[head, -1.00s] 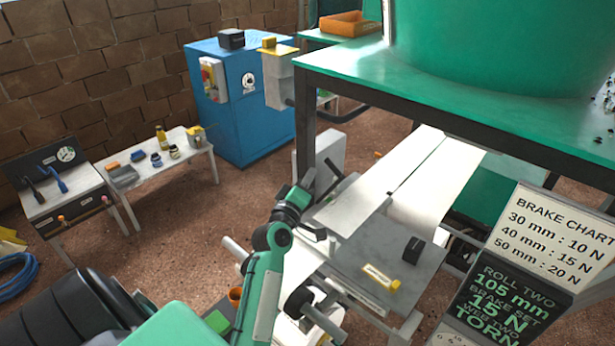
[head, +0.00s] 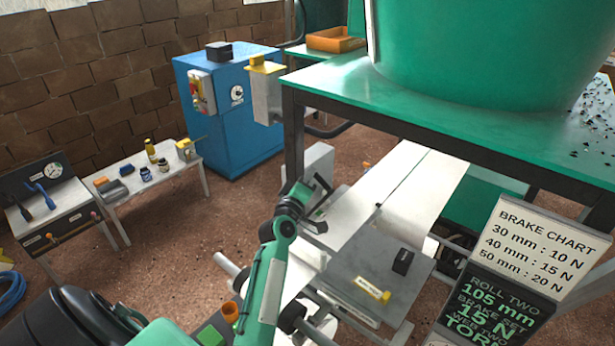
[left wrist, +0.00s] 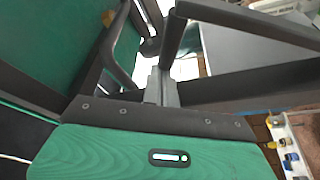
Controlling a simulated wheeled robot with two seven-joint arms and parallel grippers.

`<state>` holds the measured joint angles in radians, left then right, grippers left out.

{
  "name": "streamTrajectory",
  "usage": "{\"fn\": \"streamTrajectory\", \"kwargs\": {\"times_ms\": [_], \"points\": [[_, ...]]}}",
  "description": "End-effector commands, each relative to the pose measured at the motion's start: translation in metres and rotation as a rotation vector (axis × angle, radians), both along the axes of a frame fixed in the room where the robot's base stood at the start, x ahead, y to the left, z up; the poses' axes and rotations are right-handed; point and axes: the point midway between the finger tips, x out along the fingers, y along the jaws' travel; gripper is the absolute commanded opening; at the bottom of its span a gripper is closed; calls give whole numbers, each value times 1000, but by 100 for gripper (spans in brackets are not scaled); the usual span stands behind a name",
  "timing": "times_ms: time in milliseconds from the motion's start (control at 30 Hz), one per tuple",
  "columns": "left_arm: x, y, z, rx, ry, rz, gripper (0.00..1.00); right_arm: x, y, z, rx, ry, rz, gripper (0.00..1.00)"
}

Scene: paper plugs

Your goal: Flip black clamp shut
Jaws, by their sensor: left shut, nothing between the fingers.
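A small black upright piece (head: 403,262), which looks like the black clamp, stands on the grey splice table (head: 350,262). A yellow bar (head: 372,290) lies flat in front of it. My left gripper (head: 318,203) is shut and empty, left of the black piece and apart from it, near the left edge of the white paper web (head: 418,185). In the left wrist view, my green gripper housing fills the bottom and dark bars cross the upper part; I cannot make out the black clamp there. My right gripper is not in view.
A green machine bench (head: 320,84) overhangs the web behind. A brake chart sign (head: 540,240) stands at the right of the table. A blue cabinet (head: 225,125) and a white side table (head: 135,185) stand at the left. Brown floor between them is open.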

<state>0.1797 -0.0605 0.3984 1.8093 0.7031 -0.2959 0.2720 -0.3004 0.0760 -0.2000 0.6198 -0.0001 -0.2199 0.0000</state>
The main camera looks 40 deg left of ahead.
Motion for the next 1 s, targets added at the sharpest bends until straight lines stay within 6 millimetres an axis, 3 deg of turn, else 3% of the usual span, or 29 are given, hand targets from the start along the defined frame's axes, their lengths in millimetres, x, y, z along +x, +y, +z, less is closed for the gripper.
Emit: {"fn": "streamTrajectory", "kwargs": {"times_ms": [467, 600, 1000], "points": [[-4, -47, -17, 267, -20, -3, 0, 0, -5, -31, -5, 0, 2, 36], [-5, -62, -24, 256, -20, -1, 0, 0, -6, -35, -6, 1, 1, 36], [-7, -83, -38, 380, -29, -1, 0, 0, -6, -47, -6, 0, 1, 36]]}}
